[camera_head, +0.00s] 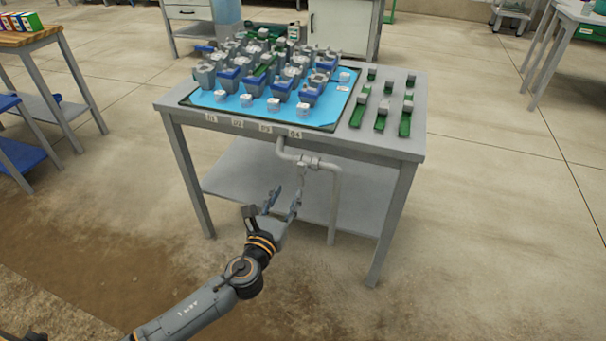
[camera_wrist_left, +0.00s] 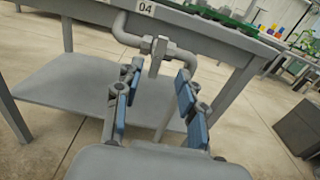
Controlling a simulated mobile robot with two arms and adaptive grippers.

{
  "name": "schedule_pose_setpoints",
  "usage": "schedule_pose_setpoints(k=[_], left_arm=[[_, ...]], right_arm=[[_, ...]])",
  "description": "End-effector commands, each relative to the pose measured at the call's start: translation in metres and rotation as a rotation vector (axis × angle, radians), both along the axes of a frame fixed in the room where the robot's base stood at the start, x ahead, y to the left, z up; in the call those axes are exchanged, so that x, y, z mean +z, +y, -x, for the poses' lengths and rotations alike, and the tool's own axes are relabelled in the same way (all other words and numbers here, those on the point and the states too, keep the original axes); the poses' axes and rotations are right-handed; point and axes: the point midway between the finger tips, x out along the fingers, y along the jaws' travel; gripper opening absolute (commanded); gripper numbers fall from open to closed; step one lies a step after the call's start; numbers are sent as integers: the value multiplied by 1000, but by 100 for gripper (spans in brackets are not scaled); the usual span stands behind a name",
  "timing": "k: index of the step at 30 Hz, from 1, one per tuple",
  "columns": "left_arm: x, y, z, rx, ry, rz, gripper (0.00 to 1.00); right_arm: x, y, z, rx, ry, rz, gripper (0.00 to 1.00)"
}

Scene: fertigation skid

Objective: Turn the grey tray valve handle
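The grey tray valve sits on the grey drain pipe (camera_head: 336,190) under the table's front edge, below the 04 label. Its handle (camera_head: 301,172) hangs down from the valve body. In the left wrist view the handle (camera_wrist_left: 156,62) is a short grey lever pointing down, ahead of my fingers. My left gripper (camera_head: 283,200) is open, with its blue-padded fingers apart. In the left wrist view, my left gripper (camera_wrist_left: 153,103) has the handle beyond and roughly between its fingertips; I see no clear contact. My right gripper is not in view.
The grey table (camera_head: 390,150) carries a blue tray (camera_head: 205,98) with many pots, and green-and-grey parts at right. A lower shelf (camera_head: 235,180) lies behind the pipe. The table's front legs flank the pipe. Concrete floor in front is clear.

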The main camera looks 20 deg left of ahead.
Motion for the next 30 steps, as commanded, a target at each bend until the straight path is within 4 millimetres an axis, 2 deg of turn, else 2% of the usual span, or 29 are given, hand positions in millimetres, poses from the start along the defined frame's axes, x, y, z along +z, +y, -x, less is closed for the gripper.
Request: schedule_pose_setpoints(k=[3,9,15,21,29,30], left_arm=[[0,-1,-27,1,-3,3,40],[-1,-3,-69,1,-1,4,40],[-2,-3,-99,1,1,6,40],[-1,-4,-110,0,2,5,40],[-1,-4,-111,0,2,5,40],[-1,-4,-111,0,2,6,31]], right_arm=[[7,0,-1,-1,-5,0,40],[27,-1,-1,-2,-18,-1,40],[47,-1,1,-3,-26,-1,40],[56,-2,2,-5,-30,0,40],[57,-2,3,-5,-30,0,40],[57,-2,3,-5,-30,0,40]])
